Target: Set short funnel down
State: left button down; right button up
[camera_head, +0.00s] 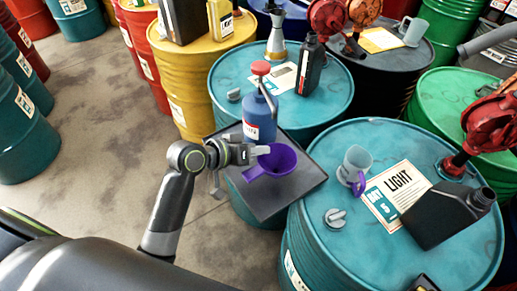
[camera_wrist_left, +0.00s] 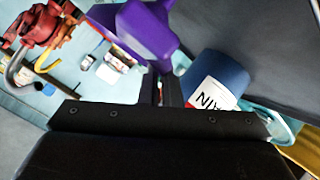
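The short purple funnel (camera_head: 281,160) is at my left gripper (camera_head: 262,150), over the dark square-topped stand (camera_head: 290,200) in the head view. The exact grip is partly hidden. Whether the funnel touches the stand top, I cannot tell. My right gripper is not in view.
A blue pump bottle (camera_head: 259,118) stands just behind the funnel. A teal drum (camera_head: 385,240) at right carries a grey jug (camera_head: 357,158), a black canister (camera_head: 440,214) and a red pump (camera_head: 487,125). The stand's front is bare.

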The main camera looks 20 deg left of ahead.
pick_arm(q)
jog(key=c, duration=2.1)
grip_release()
jog(key=shift+f, duration=0.15)
jog(key=o, duration=0.5)
jog(key=shift+w, duration=0.15)
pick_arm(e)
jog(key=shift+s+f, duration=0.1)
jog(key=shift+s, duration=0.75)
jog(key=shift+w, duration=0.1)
pick_arm(q)
jog(key=shift+r, duration=0.2)
jog(key=shift+s+a, duration=0.15)
jog(key=shift+s, duration=0.1)
jog(key=shift+v, duration=5.7)
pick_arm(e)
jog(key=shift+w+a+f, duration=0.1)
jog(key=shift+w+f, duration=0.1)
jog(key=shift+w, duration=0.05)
pick_arm(q)
jog(key=shift+r, duration=0.1)
